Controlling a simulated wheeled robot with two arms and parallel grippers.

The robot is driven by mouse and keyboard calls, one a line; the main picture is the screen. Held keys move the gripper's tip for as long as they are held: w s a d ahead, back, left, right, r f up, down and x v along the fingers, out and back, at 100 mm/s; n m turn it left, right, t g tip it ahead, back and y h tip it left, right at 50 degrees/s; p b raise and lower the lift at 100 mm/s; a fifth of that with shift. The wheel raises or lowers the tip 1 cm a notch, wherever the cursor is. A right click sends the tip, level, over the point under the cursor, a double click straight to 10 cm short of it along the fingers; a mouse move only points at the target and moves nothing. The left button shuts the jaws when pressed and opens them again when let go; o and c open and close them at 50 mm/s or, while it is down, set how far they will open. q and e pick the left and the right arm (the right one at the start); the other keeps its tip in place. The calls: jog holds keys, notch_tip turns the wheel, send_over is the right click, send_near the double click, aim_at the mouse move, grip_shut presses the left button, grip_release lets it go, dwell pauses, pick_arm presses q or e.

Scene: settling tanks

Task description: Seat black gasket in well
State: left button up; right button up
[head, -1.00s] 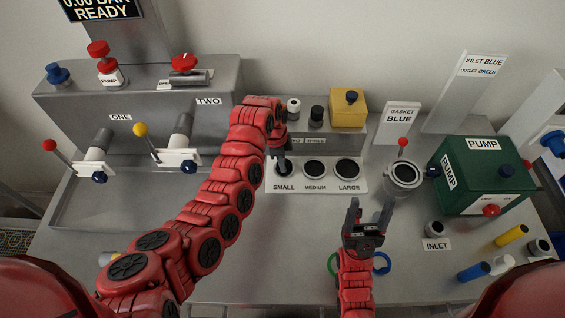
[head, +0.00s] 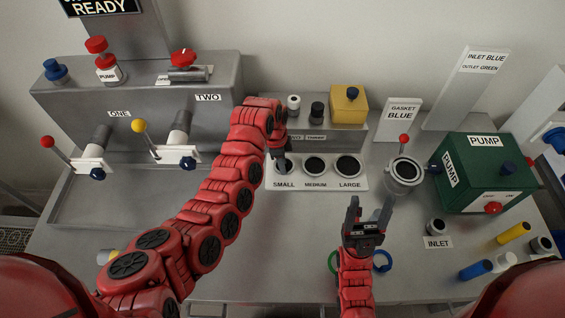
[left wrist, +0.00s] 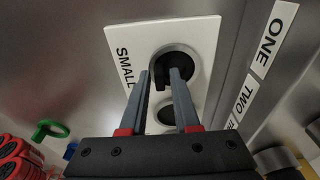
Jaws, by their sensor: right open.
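The white plate (head: 326,184) holds three round dark wells with grey rims, marked SMALL, MEDIUM (head: 315,167) and LARGE (head: 348,167). My left gripper (head: 282,167) points down at the SMALL well and partly covers it. In the left wrist view its two fingers (left wrist: 161,74) stand apart, the right one over the dark SMALL well (left wrist: 186,56). Something black shows between the fingertips; I cannot tell whether it is the black gasket or the well's dark inside. My right gripper (head: 370,208) is open and empty, pointing away from me near the front of the bench.
A grey cup (head: 404,173) with a red-knobbed lever stands right of the plate, by the green pump box (head: 483,172). A green ring (head: 332,263) and a blue ring (head: 383,268) lie by my right wrist. The GASKET BLUE sign (head: 401,112) stands behind.

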pick_arm(q)
jog(key=shift+o, duration=1.1)
jog(key=shift+r, duration=0.1)
notch_tip(320, 180, up, 17)
jog(key=a+p, duration=0.2)
jog(key=p, duration=0.9)
jog(key=shift+a, duration=0.25)
